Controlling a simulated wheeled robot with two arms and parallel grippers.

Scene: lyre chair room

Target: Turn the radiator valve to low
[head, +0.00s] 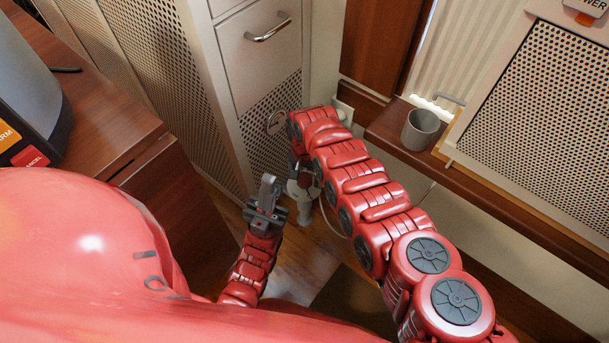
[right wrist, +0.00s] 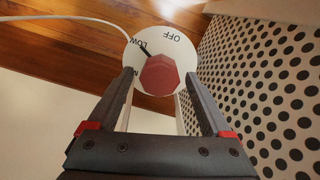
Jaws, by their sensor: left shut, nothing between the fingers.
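The radiator valve has a red faceted knob (right wrist: 160,75) on a round white dial (right wrist: 178,52) in the right wrist view. The dial reads OFF and LOW, with part of another mark beside the left finger. A black pointer from the knob lies at the word LOW. My right gripper (right wrist: 158,74) is open, its fingertips on either side of the knob with a gap showing at each side. In the head view my right arm and wrist largely hide the valve. My left gripper (head: 268,190) is shut and empty, to the left of my right wrist.
A perforated cabinet with a drawer (head: 260,55) stands behind the valve. A grey cup (head: 421,129) stands on a wooden ledge (head: 390,128) at right. A wooden desk (head: 105,130) is at left. A white cord (right wrist: 70,18) runs to the dial.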

